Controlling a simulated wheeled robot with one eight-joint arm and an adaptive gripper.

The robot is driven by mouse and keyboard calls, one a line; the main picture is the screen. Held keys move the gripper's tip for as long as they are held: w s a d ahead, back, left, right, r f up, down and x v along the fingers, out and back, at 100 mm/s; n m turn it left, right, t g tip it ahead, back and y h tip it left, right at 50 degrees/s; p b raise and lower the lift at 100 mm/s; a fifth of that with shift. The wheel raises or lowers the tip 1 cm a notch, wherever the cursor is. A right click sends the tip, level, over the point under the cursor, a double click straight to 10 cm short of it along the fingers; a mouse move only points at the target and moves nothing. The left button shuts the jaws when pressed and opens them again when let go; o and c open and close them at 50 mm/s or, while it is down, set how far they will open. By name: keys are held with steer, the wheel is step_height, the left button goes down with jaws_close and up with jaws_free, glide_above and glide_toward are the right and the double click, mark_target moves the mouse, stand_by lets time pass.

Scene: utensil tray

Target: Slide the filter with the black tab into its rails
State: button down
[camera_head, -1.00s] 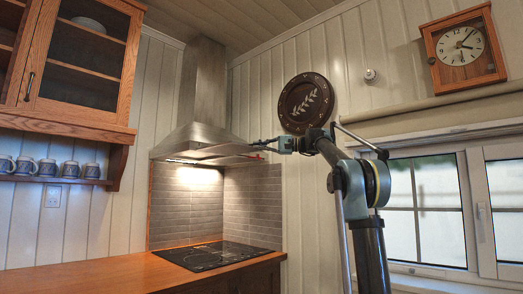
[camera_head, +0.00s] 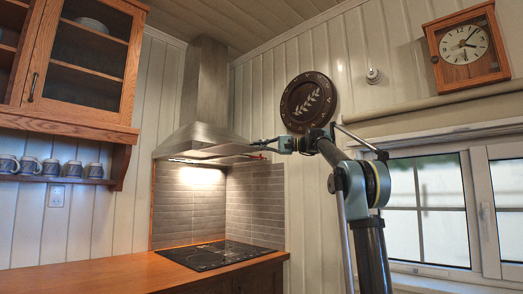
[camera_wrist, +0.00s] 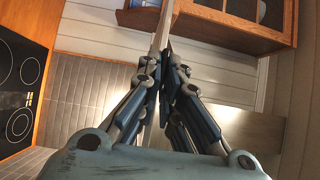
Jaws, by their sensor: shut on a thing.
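My gripper (camera_head: 266,146) is at the right front edge of the steel range hood (camera_head: 205,143) in the head view, level with its lower rim. In the wrist view my gripper (camera_wrist: 164,75) is shut on a thin flat plate, the filter (camera_wrist: 163,28), seen almost edge-on between the fingers. The filter extends away from the fingers toward the top of the picture. The hood's grey metal (camera_wrist: 235,130) shows to the right of the fingers. The black tab and the rails cannot be made out; the hood's underside is hidden in the head view.
The black cooktop (camera_head: 212,255) on the wooden counter (camera_head: 90,278) lies below the hood. A wooden wall cabinet (camera_head: 85,50) with a shelf of mugs is at left. A dark round plate (camera_head: 308,103) hangs on the wall just above my arm.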

mark_target(252, 147)
steer(key=shift+w+a, duration=0.75)
steer(key=shift+a, duration=0.2)
steer(key=shift+w+a, duration=0.75)
steer(key=shift+a, duration=0.25)
steer(key=shift+w+a, duration=0.9)
steer(key=shift+a, duration=0.25)
steer(key=shift+w+a, duration=0.9)
steer(key=shift+a, duration=0.25)
steer(key=shift+w+a, duration=0.1)
steer(key=shift+a, duration=0.05)
steer(key=shift+w+a, duration=0.9)
steer(key=shift+a, duration=0.2)
steer(key=shift+w+a, duration=0.9)
steer(key=shift+a, duration=0.2)
steer(key=shift+r, duration=0.1)
stand_by(0.8)
steer(key=c, duration=1.7)
jaws_free()
